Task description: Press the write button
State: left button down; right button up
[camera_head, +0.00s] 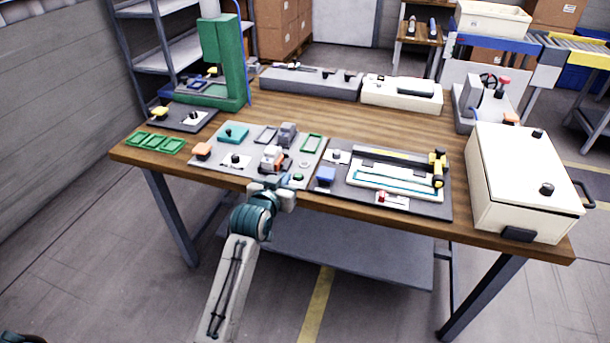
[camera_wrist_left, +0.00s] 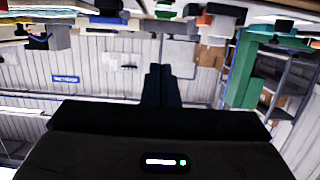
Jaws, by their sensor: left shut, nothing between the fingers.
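A light grey panel (camera_head: 219,166) lies on the left-middle of the bench near the front edge. It bears a small green button (camera_head: 298,177) at its front right, an orange block (camera_head: 202,150), a teal block (camera_head: 232,133) and a white-and-orange device (camera_head: 269,160). I cannot read labels, so I cannot tell which control is the write button. My left gripper (camera_head: 278,186) is at the panel's front edge, left of the green button; contact is unclear. Its dark fingers (camera_wrist_left: 160,84) are shut and empty in the left wrist view.
A dark panel (camera_head: 433,208) with a red button (camera_head: 381,196) lies to the right, beside a white box (camera_head: 510,190). A green press (camera_head: 232,65) stands at the back left. Green trays (camera_head: 155,142) lie at the left edge. Bare wood shows mid-bench.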

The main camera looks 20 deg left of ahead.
pick_arm(q)
jog(key=shift+a, duration=0.15)
pick_arm(e)
jog(key=shift+s+a, duration=0.1)
jog(key=shift+s, duration=0.15)
pick_arm(q)
jog(key=p, duration=0.2)
send_over(296, 183)
jog(key=shift+s+f, duration=0.25)
jog(key=shift+f, duration=0.85)
jog(key=f, duration=0.3)
jog(key=shift+w+p, duration=0.3)
jog(key=shift+w, duration=0.1)
jog(key=shift+f, duration=0.65)
pick_arm(e)
jog(key=shift+s+r, duration=0.15)
jog(key=shift+r, duration=0.5)
jog(key=shift+s+r, duration=0.15)
jog(key=shift+r, duration=0.45)
